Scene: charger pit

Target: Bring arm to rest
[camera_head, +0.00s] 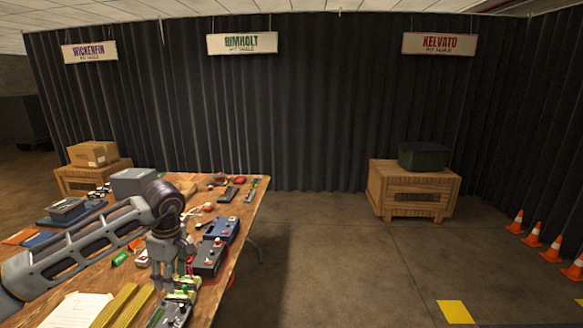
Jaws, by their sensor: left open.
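My left arm reaches in from the left over a cluttered wooden table (240,222). My left gripper (170,284) points down above the table's right part, near its right edge. Its fingers are apart, and I see nothing held between them. Just below and beside it are a grey device with red knobs (208,258) and a green-topped device (176,312). I cannot tell whether the fingertips touch anything. My right arm and gripper are not in view.
A blue device (221,229) and several small items crowd the table. Paper (72,309) and yellow strips (122,304) lie at the front. A wooden crate (414,194) bears a dark green box (423,155). Orange cones (533,235) line the right. The floor between is clear.

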